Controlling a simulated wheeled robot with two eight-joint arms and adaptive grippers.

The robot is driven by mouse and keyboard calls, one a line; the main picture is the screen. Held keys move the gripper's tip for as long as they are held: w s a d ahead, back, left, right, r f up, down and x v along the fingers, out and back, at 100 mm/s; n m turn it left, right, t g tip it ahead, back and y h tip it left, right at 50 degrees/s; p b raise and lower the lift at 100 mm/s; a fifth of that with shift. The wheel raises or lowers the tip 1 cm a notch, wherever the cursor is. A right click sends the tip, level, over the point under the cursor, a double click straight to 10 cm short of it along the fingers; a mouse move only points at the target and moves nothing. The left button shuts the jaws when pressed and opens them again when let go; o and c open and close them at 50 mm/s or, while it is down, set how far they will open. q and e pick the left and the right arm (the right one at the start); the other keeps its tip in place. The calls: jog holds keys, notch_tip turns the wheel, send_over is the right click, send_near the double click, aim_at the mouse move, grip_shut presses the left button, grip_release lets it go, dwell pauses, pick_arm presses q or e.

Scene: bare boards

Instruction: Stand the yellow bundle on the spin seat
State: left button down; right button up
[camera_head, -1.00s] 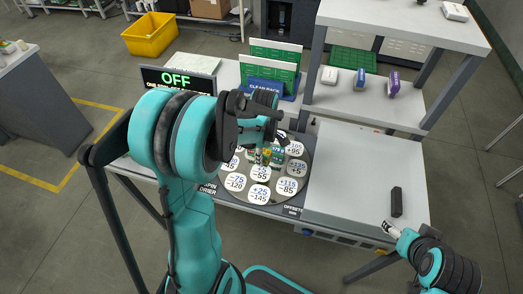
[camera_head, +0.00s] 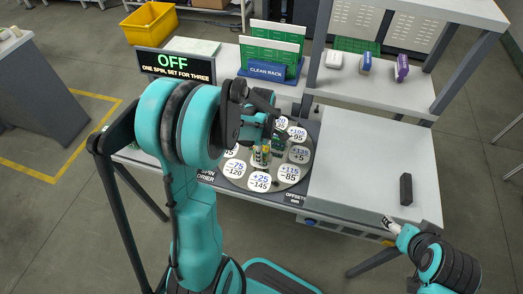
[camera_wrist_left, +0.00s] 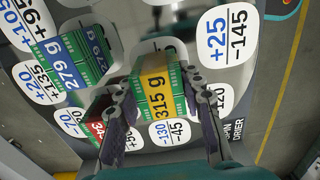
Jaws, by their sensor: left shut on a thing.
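The yellow bundle (camera_wrist_left: 155,88), marked 315 g with green boards at its sides, is between the fingers of my left gripper (camera_wrist_left: 161,108), which is shut on it. In the head view, my left gripper (camera_head: 262,147) and the yellow bundle (camera_head: 258,156) are over the middle of the round spin plate (camera_head: 268,184) with its white number seats. The bundle covers the seat beneath it; I cannot tell whether it touches. A blue bundle (camera_wrist_left: 72,66), marked 279 g, and a red bundle (camera_wrist_left: 96,128) stand on the plate beside it. My right gripper (camera_head: 389,222) is low at the right; its fingers are unclear.
A sign (camera_head: 175,66) reads OFF, one spin, set for three. Green boards stand in a blue CLEAN RACK (camera_head: 266,71) behind the plate. A dark block (camera_head: 406,189) lies on the otherwise clear pale bench top (camera_head: 360,175). A shelf (camera_head: 385,90) rises behind it.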

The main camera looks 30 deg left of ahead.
pick_arm(q)
jog(key=shift+f+b, duration=0.35)
jog(key=shift+f, duration=0.25)
jog(key=c, duration=0.9)
grip_release()
jog(key=shift+r, duration=0.1)
notch_tip(320, 180, up, 10)
jog(key=p, duration=0.7)
jog(key=shift+p, duration=0.3)
